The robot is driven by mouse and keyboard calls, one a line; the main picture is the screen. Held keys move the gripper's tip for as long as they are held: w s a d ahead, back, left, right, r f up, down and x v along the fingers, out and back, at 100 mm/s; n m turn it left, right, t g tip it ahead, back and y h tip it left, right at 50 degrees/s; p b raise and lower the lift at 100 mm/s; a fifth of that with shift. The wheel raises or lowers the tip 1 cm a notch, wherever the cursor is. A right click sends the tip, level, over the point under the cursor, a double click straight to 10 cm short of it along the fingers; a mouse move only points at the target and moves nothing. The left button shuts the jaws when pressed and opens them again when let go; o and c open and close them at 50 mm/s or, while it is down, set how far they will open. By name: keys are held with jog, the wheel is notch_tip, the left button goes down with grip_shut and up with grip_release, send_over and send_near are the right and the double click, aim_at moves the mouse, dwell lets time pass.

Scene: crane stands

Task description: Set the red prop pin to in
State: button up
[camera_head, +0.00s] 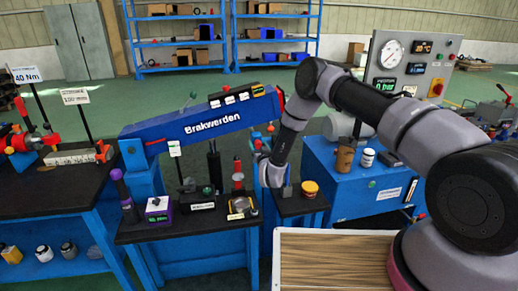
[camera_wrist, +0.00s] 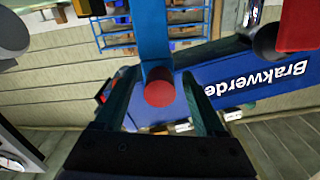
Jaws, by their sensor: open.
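The red prop pin (camera_wrist: 160,91) shows in the wrist view as a round red end against a blue post (camera_wrist: 154,35). My gripper (camera_wrist: 158,80) is open, with one finger on each side of the pin's end in the picture. I cannot tell how deep the pin sits or whether a finger touches it. The blue crane boom (camera_wrist: 275,82) appears upside down behind the right finger. In the head view the boom (camera_head: 190,124) slopes up to the right, and my wrist hangs beside the stand; the pin cannot be made out there.
A red block (camera_wrist: 300,22) and a dark rounded part (camera_wrist: 270,42) are close at the upper right of the wrist view. In the head view, a black bench top (camera_head: 190,228) holds small devices, and a blue cabinet (camera_head: 345,200) stands at right. A wooden top (camera_head: 330,262) is clear in front.

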jog(key=v, duration=1)
jog(key=shift+s, duration=0.35)
jog(key=shift+w+d+r, duration=0.1)
